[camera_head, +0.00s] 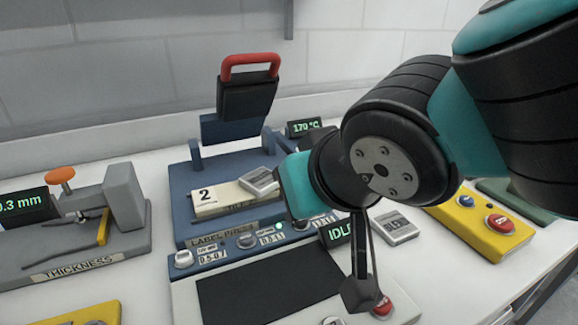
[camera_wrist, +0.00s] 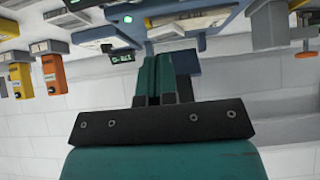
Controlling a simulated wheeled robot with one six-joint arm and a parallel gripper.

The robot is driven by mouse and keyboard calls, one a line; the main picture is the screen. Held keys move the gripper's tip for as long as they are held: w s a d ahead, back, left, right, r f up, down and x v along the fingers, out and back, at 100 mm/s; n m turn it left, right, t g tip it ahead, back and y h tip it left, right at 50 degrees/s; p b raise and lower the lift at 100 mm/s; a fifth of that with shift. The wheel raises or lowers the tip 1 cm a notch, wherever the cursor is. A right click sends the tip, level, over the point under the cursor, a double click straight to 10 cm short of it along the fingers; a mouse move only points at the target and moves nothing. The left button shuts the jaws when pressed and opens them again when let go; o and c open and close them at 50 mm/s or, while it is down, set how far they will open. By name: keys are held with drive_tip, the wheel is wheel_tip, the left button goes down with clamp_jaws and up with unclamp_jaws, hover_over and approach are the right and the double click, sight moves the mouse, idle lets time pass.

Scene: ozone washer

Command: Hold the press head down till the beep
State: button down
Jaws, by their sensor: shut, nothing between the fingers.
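The label press has a blue base (camera_head: 185,178). Its press head (camera_head: 248,97) is raised and tilted back, with a red handle (camera_head: 250,62) on top. A cream tile piece marked 2 (camera_head: 228,203) lies on the press bed, with a grey block (camera_head: 260,181) at its right end. My gripper (camera_head: 298,186) is in front and right of the press, lower than the red handle and apart from it. In the wrist view the teal fingers (camera_wrist: 160,72) are together and empty, and partly hide the press.
A display reading 170 °C (camera_head: 304,127) stands behind the press. An IDLE display (camera_head: 337,233) and control knobs (camera_head: 246,240) are in front. A thickness gauge (camera_head: 120,205) stands left; a yellow box with buttons (camera_head: 485,222) is right. A loose grey block (camera_head: 394,226) lies between.

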drive_tip(key=shift+p+v, duration=0.3)
drive_tip(key=shift+v, duration=0.95)
drive_tip(key=shift+s+f, duration=0.15)
drive_tip(key=s+d+r+n+g+y+p, duration=0.1)
drive_tip(key=s+d+r+n+g+p, duration=0.1)
drive_tip(key=s+d+g+p, duration=0.5)
drive_tip(key=d+r+g+p, duration=0.1)
drive_tip(key=d, duration=0.3)
drive_tip(key=shift+s+r+n, duration=0.25)
drive_tip(key=shift+r+n, duration=0.05)
drive_tip(key=shift+r, duration=0.05)
